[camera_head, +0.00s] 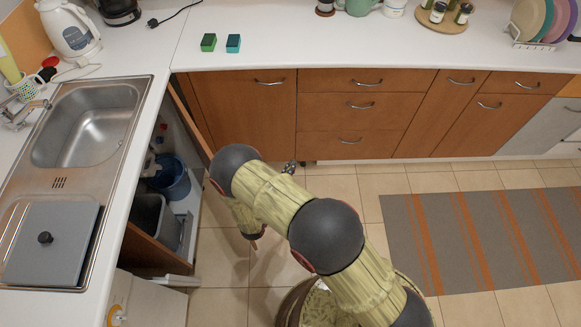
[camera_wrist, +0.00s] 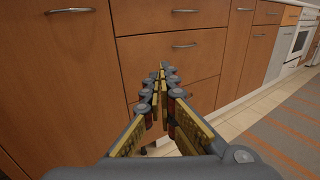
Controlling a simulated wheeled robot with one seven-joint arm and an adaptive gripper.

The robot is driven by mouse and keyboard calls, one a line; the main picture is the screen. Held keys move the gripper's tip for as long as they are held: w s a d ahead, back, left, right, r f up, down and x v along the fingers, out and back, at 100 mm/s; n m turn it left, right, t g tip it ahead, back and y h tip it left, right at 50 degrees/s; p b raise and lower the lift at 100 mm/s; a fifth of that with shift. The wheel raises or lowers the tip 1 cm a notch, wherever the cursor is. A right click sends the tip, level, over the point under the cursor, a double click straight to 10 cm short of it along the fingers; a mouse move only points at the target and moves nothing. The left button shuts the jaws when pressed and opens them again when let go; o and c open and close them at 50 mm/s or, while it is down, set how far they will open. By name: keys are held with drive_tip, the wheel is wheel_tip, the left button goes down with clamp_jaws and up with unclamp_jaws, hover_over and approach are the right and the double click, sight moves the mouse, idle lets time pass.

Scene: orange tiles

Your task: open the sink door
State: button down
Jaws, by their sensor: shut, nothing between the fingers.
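The sink door (camera_head: 190,118) stands swung out from the sink cabinet, seen nearly edge-on in the head view, beside the front cabinets. The cabinet interior under the sink is exposed, with a blue bucket (camera_head: 172,180) and a grey bin (camera_head: 150,219) inside. My gripper (camera_head: 258,238) hangs low, to the right of the opening and apart from the door's visible edge; my arm partly hides it. In the wrist view my gripper (camera_wrist: 162,72) has its fingers together and empty, pointing toward the wooden drawers. Whether the sink door shows in the wrist view I cannot tell.
The steel sink (camera_head: 90,122) is set in the white counter on the left. Wooden drawers (camera_head: 348,110) line the back. A brown panel (camera_head: 155,251) juts out below the bin. Tiled floor is free around a grey striped rug (camera_head: 480,240) on the right.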

idle(0.4)
drive_tip(key=v, duration=1.2)
